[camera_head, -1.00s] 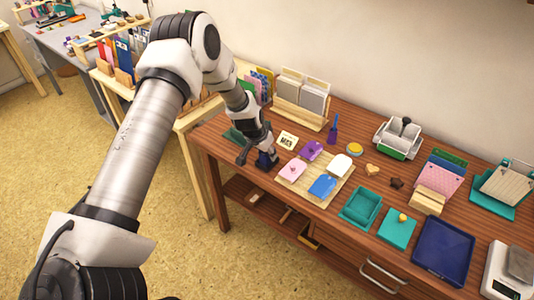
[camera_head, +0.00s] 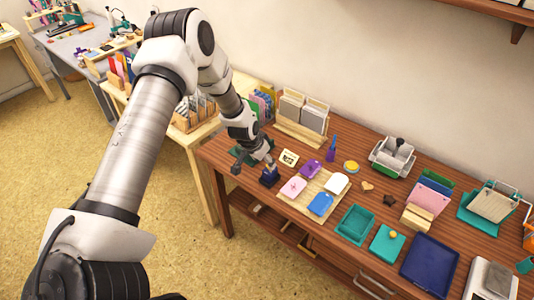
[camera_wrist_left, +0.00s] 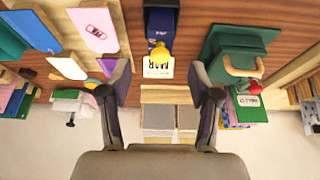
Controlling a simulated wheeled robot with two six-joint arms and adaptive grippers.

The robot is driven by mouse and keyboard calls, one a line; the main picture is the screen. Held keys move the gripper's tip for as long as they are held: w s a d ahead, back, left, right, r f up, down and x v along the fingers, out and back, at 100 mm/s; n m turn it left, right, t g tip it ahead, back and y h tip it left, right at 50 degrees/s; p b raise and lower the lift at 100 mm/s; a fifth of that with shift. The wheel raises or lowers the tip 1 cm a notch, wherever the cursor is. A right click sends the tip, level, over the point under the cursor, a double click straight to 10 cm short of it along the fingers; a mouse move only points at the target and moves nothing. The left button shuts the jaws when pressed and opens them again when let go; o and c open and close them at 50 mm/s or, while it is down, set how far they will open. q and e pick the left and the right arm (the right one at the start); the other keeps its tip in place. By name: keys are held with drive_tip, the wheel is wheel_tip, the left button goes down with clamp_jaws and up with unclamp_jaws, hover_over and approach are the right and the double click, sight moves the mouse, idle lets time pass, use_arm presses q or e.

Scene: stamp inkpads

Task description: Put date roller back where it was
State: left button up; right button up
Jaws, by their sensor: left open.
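A dark blue upright piece (camera_head: 269,177), which looks like the date roller, stands on the table near its front left edge. In the left wrist view the blue piece (camera_wrist_left: 161,22) shows a yellow knob and lies ahead of the fingers, apart from them. A cream card with dark print (camera_head: 289,158) stands just behind it; the card also shows in the wrist view (camera_wrist_left: 157,67). My left gripper (camera_head: 254,164) is open and empty, just above and left of the blue piece. My right gripper is out of view.
A wooden board (camera_head: 323,190) with pink, purple, white and blue pads lies right of the blue piece. A dark green holder (camera_wrist_left: 242,42) is beside the gripper. Card racks (camera_head: 301,118) stand at the back. A teal tray (camera_head: 355,225) and a navy tray (camera_head: 430,266) are further right.

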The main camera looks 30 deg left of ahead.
use_arm(q)
drive_tip(key=s+d+f+g, duration=0.1)
drive_tip(key=s+d, duration=0.3)
drive_tip(key=s, duration=0.7)
drive_tip(key=s+d+f+g+p, duration=0.1)
drive_tip(key=s+d, duration=0.4)
drive_tip(key=s, duration=0.6)
drive_tip(key=s+d+f+n+g+p, duration=0.1)
drive_tip(key=s+d, duration=0.4)
drive_tip(key=s, duration=0.7)
drive_tip(key=shift+d+f+g, duration=0.15)
drive_tip(key=shift+f+g, duration=0.65)
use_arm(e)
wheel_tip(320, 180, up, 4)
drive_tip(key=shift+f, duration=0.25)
use_arm(q)
wheel_tip(320, 180, down, 7)
drive_tip(key=b, duration=0.7)
drive_tip(key=shift+w+f, duration=0.15)
drive_tip(key=shift+f, duration=0.05)
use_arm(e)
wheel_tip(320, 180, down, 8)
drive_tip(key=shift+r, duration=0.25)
